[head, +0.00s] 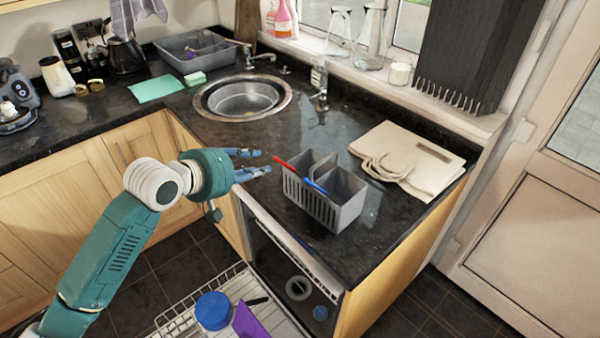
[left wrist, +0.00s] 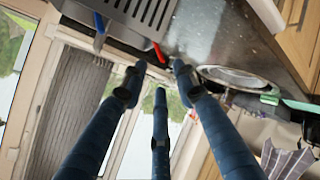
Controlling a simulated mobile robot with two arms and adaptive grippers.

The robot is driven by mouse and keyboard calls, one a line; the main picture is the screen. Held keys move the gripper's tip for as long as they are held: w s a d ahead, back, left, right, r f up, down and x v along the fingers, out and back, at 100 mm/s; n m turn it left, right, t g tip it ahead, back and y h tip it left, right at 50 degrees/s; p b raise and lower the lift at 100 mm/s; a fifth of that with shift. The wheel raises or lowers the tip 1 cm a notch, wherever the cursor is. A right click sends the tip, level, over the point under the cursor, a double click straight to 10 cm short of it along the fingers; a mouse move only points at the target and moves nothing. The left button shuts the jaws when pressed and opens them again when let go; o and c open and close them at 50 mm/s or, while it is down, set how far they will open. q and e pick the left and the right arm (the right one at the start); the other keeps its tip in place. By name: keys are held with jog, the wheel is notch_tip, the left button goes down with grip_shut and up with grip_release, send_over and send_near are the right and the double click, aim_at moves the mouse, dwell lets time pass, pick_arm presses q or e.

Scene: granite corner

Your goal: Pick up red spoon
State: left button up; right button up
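The red spoon (head: 286,165) leans in a grey cutlery caddy (head: 322,210) on the dark granite counter. Its red handle end sticks out past the caddy's left edge; the rest is hidden inside. My left gripper (head: 264,162) is open and empty just left of the handle, its fingers pointing toward it without visibly touching. In the left wrist view the red spoon's tip (left wrist: 159,53) shows beyond the spread fingers (left wrist: 160,80), close to the grey caddy (left wrist: 145,12). A blue-handled utensil (head: 316,186) also leans in the caddy. My right gripper is not in view.
A beige folded bag (head: 425,155) lies right of the caddy. Below the counter edge, an open dishwasher rack (head: 180,322) holds a blue bowl (head: 213,310) and a purple item (head: 250,322). The counter between sink and caddy is clear.

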aim_at(276, 160)
pick_arm(q)
jog(key=p+x, duration=0.2)
jog(key=x, duration=0.5)
jog(key=shift+w+d+p, duration=0.15)
jog(key=shift+w+p, duration=0.15)
jog(key=shift+p, duration=0.05)
jog(key=shift+w+d+f, duration=0.3)
jog(key=shift+w+f, duration=0.05)
jog(key=shift+f, duration=0.05)
jog(key=c, duration=0.6)
grip_shut()
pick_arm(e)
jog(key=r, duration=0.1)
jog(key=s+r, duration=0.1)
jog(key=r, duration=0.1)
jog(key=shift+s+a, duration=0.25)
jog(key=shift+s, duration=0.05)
